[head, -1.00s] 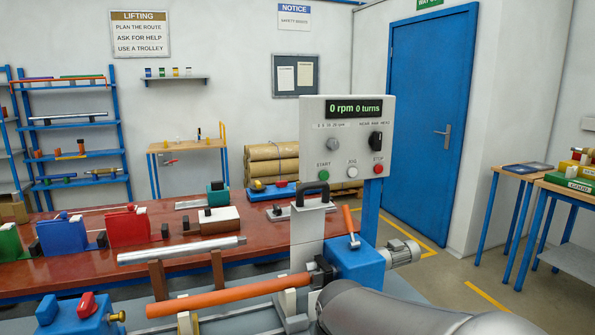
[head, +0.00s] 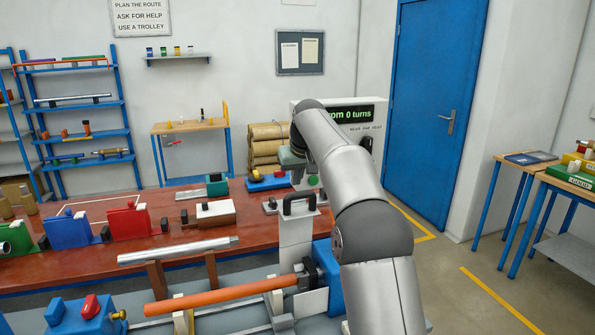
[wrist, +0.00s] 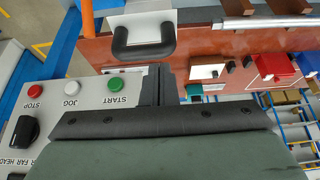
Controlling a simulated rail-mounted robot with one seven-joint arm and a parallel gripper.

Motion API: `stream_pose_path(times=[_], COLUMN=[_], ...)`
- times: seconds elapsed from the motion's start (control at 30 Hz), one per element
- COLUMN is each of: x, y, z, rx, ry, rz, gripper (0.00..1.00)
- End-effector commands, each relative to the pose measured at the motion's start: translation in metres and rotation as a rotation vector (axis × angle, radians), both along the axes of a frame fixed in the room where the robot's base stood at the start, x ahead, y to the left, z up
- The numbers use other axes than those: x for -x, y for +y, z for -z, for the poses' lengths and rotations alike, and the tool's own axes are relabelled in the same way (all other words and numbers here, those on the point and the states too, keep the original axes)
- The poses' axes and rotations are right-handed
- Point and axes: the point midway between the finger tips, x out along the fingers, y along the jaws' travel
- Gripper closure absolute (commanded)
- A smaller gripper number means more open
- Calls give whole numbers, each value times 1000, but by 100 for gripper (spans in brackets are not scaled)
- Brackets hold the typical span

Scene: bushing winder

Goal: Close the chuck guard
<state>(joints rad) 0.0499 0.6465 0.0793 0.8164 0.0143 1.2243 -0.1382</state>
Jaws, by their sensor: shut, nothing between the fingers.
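The chuck guard is a white plate (head: 295,238) with a black loop handle (head: 299,198) on top. It stands upright beside the dark chuck (head: 309,272), at the end of the orange bar (head: 215,294). In the wrist view the handle (wrist: 143,45) and part of the white plate (wrist: 150,14) show at the top. My gripper (wrist: 156,75) is shut and empty, its dark fingers just below the handle in that picture. I see no contact with the handle. In the head view my arm hides part of the blue headstock (head: 325,270).
The control box shows START (wrist: 117,83), JOG (wrist: 72,89) and STOP (wrist: 37,90) buttons close to my gripper. A red bench (head: 180,250) with several parts stands behind the machine. A steel shaft (head: 178,250) lies across brown supports at the left.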

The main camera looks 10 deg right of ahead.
Motion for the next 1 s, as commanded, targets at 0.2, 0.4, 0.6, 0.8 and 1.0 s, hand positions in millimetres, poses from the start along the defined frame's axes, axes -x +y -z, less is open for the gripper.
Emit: stream_pose_path(times=[0.2,0.4,0.6,0.8,1.0], x=[-46,-56,-72,-90,-105], y=[-14,-16,-13,-10,-9], z=[-31,-29,-3,26,49], rx=[-12,-14,-14,-13,-13], ry=[-79,-97,-94,-95,-96], rz=[-3,-3,-3,-4,-4], gripper=[100,100,100,100,100])
